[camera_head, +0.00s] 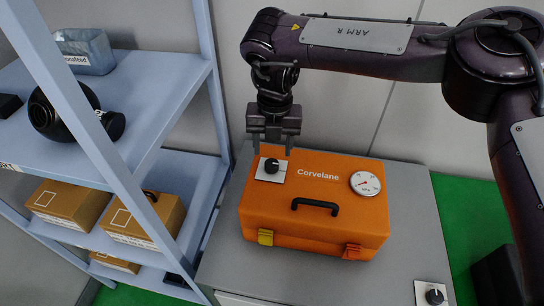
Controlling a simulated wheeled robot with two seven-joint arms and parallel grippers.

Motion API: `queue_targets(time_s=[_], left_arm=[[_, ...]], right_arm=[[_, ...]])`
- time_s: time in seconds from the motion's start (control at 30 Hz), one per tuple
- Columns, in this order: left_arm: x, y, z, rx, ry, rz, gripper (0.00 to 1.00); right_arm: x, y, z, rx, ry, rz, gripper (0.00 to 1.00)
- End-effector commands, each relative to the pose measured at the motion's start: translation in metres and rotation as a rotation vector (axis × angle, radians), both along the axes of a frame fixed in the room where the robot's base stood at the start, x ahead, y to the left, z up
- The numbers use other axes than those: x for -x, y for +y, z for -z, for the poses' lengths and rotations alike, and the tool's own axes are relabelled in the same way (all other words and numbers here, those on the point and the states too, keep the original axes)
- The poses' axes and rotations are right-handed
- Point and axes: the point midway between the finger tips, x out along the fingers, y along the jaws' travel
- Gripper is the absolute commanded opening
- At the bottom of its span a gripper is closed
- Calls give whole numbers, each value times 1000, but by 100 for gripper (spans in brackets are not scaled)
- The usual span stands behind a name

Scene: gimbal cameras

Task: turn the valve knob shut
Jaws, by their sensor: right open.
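A black valve knob (271,165) sits on a white square plate (265,176) on the left top of an orange case (325,222) marked "Corvelane". A round white gauge (365,183) with a red needle is on the case's right top. My right gripper (272,148) points down just above and behind the knob, with its fingers apart and nothing between them. In this view I cannot tell whether the fingers touch the knob. A second black knob (434,296) on a white plate is at the cabinet's front right. My left gripper is not in view.
The case stands on a grey cabinet top (410,215), with bare room to its right. A wall is close behind.

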Motion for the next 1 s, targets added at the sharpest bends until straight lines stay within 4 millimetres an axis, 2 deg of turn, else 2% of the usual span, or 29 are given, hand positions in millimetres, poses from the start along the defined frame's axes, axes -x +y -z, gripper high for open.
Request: queue_targets(time_s=[0.03,0.3,0.67,1.0], left_arm=[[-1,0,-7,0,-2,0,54],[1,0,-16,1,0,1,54],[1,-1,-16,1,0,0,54],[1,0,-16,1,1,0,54]], right_arm=[[1,0,7,2,4,-1,54],[1,1,42,2,2,-1,54],[0,1,49,1,0,-1,53],[0,1,49,1,-1,0,9]])
